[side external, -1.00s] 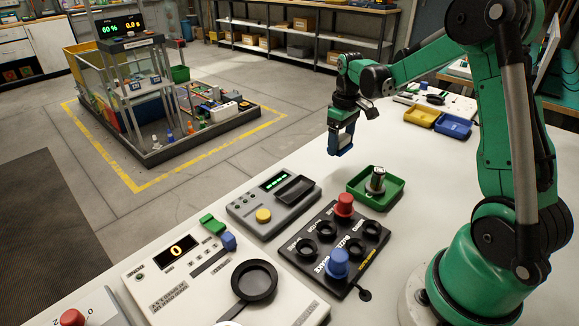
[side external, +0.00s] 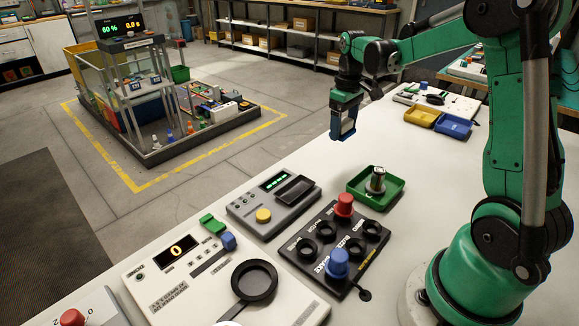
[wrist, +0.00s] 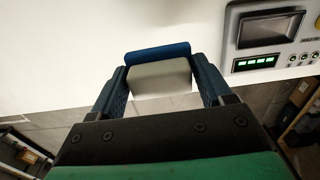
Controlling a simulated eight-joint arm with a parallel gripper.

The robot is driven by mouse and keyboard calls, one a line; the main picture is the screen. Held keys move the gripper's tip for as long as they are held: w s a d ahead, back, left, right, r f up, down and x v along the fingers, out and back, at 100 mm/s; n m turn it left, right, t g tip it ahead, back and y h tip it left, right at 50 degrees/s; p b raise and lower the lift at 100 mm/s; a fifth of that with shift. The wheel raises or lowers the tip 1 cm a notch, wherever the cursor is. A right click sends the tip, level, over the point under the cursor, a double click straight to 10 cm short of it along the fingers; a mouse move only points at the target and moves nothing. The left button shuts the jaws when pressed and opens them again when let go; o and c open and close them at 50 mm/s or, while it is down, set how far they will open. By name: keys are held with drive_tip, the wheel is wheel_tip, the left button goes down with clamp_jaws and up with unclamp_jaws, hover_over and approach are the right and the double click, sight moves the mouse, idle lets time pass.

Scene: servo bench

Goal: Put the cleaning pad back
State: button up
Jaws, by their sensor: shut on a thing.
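My gripper (side external: 342,133) hangs above the far edge of the white bench, pointing down. In the wrist view my gripper (wrist: 160,82) is shut on the cleaning pad (wrist: 158,77), a pale grey block with a blue strip (wrist: 157,52) along its outer side. The pad sits between both fingers, clear of the bench. In the side view only a dark blue shape shows at the fingertips, and the pad is hard to make out there.
A green tray (side external: 395,196) holding a small metal part stands on the bench below and right of my gripper. A grey device (side external: 290,219) with green digits, a black socket block (side external: 316,262), and yellow (side external: 421,117) and blue (side external: 454,125) trays stand nearby.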

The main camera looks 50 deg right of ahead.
wheel_tip(320, 180, up, 10)
hover_over(348, 178)
wheel_tip(348, 178, down, 19)
drive_tip(key=shift+f, duration=0.2)
drive_tip(key=shift+f, duration=0.1)
drive_tip(key=o, duration=1.3)
